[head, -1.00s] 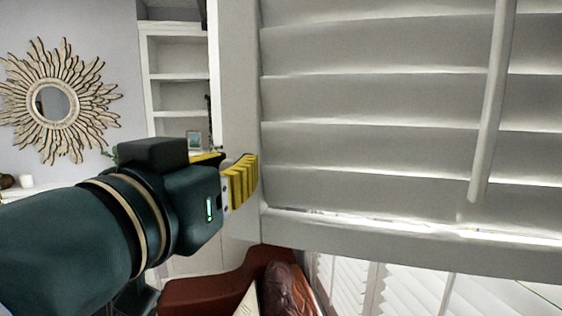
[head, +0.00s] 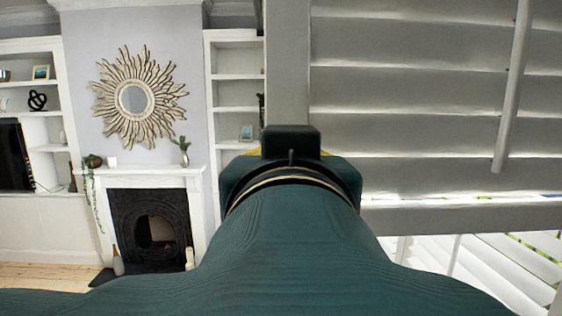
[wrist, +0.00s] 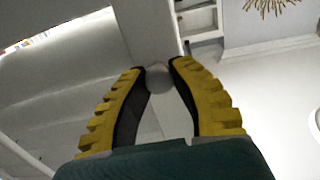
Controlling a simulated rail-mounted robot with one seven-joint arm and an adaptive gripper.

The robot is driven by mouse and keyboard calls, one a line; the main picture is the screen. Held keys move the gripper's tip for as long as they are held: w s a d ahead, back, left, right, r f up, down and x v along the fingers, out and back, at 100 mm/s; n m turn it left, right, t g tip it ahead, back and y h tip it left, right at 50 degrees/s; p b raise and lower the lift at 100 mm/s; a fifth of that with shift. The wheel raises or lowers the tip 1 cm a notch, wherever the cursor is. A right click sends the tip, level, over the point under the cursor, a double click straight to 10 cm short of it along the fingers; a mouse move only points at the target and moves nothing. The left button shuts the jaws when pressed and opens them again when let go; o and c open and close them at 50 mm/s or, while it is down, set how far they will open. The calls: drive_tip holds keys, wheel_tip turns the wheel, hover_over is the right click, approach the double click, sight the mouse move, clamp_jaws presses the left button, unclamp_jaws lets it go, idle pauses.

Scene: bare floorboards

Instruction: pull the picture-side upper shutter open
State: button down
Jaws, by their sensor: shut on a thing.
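The white louvred upper shutter (head: 420,95) fills the upper right of the head view, with its tilt rod (head: 513,90) hanging down the front. Its plain edge stile (head: 288,65) is at the left. In the wrist view the stile (wrist: 147,28) runs up the top middle, with the louvres (wrist: 75,75) to its left. My gripper (wrist: 158,68) has its yellow fingers closed around a small round pale knob (wrist: 159,80) at the stile. In the head view my wrist hides the knob and most of the fingers.
Another white louvred shutter (head: 495,270) shows below. To the left are a white bookcase (head: 237,90), a sunburst mirror (head: 135,97) and a fireplace (head: 150,225), all farther back. Open room lies left of the shutter's edge.

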drive_tip(key=c, duration=0.8)
unclamp_jaws()
drive_tip(key=shift+c, duration=0.2)
